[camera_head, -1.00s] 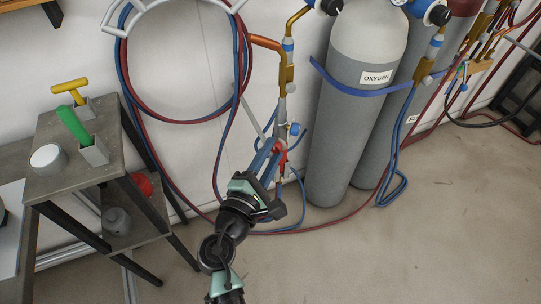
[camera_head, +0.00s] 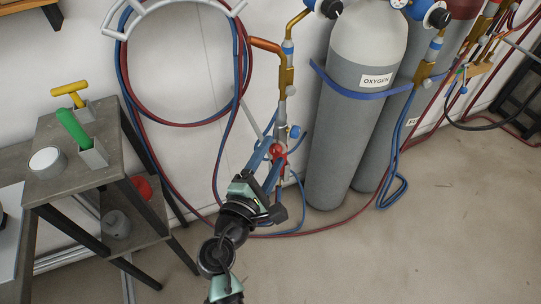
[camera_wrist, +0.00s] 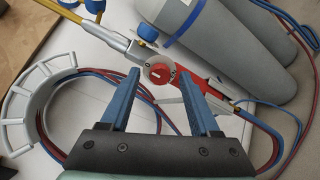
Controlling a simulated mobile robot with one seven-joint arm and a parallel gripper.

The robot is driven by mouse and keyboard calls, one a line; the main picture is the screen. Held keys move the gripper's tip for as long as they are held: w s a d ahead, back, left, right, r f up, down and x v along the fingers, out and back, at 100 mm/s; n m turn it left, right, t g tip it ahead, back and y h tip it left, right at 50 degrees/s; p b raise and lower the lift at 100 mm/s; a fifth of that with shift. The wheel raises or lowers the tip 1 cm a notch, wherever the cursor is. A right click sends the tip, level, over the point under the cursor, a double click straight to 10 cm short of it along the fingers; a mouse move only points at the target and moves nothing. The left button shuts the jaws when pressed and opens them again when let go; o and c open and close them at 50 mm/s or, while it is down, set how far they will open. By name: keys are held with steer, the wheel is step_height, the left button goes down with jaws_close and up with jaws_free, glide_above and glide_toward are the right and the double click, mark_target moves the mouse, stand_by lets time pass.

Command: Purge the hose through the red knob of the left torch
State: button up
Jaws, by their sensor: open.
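The left torch (camera_head: 290,92) hangs against the wall in front of the hose coil, left of the grey oxygen cylinder. Its red knob (camera_head: 277,149) shows near my gripper (camera_head: 267,160), and in the wrist view the red knob (camera_wrist: 161,72) is a round face on a grey and red body. My gripper (camera_wrist: 164,100) is open, its blue fingers to either side of the knob in that view and short of it. Nothing is between the fingers. A blue knob (camera_wrist: 147,33) sits further up the torch. Red and blue hoses (camera_head: 238,100) run from the coil to the torch.
The oxygen cylinder (camera_head: 345,145) stands close at the right, with a second cylinder behind it. A dark side table (camera_head: 60,190) at the left holds a green-handled tool, a yellow-handled tool and a white roll. The floor at the front right is clear.

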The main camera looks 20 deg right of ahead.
steer(key=v, duration=1.3)
steer(key=w+a+r+m+t+y, duration=0.1)
steer(key=w+r+m+t+y, duration=0.3)
steer(key=r, duration=0.9)
steer(key=w+a+r+m+t+y, duration=0.1)
steer(key=w+r+m+t, duration=0.1)
steer(key=w+r+m, duration=0.75)
steer(key=s+a+r+t+y+p, duration=0.1)
steer(key=s+r+t+y+p, duration=0.1)
steer(key=r, duration=1.1)
steer(key=s+a+r+t+y+p, duration=0.1)
steer(key=s+r+t+p, duration=0.3)
steer(key=r, duration=1)
steer(key=s+a+r+m+t+y+p, duration=0.1)
steer(key=s+r+y+p, duration=0.3)
steer(key=r, duration=1)
steer(key=s+t+p, duration=0.1)
steer(key=s+p, duration=0.2)
steer(key=s, duration=0.2)
steer(key=shift+a+t, duration=0.3)
steer(key=shift+t, duration=0.1)
